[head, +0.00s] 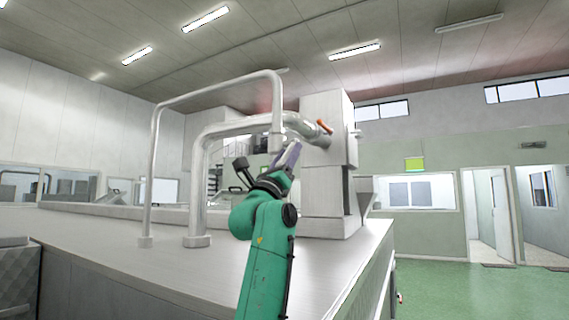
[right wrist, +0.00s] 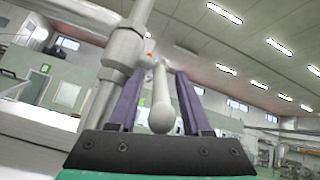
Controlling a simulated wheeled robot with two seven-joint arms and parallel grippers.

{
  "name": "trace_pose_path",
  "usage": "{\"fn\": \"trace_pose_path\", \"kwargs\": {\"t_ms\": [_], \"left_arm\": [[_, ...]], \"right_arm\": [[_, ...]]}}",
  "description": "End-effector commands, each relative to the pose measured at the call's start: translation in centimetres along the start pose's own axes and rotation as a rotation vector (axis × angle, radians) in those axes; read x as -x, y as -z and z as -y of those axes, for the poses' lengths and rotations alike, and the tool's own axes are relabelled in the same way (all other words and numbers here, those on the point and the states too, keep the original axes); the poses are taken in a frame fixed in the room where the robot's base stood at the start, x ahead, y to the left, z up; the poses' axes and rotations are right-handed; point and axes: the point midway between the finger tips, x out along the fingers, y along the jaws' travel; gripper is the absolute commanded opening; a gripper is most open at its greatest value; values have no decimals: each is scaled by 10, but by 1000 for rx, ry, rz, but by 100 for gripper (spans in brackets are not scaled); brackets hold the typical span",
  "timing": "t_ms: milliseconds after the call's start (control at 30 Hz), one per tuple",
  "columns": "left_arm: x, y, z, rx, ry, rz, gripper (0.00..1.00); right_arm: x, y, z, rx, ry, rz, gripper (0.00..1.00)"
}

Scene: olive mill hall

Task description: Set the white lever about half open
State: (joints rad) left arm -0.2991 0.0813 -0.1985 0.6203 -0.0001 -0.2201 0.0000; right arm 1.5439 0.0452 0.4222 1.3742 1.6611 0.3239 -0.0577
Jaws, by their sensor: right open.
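The white lever (right wrist: 161,108) is a pale rod with a rounded end, pointing toward the camera in the right wrist view. It lies between the two purple fingers of my right gripper (right wrist: 157,78). The fingers are open, with a visible gap on each side of the lever. In the head view my right gripper (head: 289,156) is raised beside the pipe above the metal top; I cannot make out the white lever clearly there. The lever joins a grey pipe fitting (right wrist: 124,48). My left gripper is not in view.
A thin bent pipe (head: 153,165) rises at left. A tall metal housing (head: 325,185) stands behind the gripper. Green floor (head: 480,290) is clear at right.

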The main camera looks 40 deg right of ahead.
Motion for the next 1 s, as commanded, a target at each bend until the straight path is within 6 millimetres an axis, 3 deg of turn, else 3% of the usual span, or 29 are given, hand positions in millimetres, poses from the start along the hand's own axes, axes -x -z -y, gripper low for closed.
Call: {"fn": "trace_pose_path", "kwargs": {"t_ms": [300, 500, 633, 1000], "left_arm": [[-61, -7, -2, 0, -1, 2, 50], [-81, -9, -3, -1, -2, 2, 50], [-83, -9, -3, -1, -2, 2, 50], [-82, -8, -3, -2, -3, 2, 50]], "right_arm": [[86, 10, -4, -1, -2, 0, 49], [130, 8, -2, 1, -1, -3, 49], [140, 6, -1, 1, 0, -3, 49], [140, 5, -1, 1, 0, -3, 49]]}}
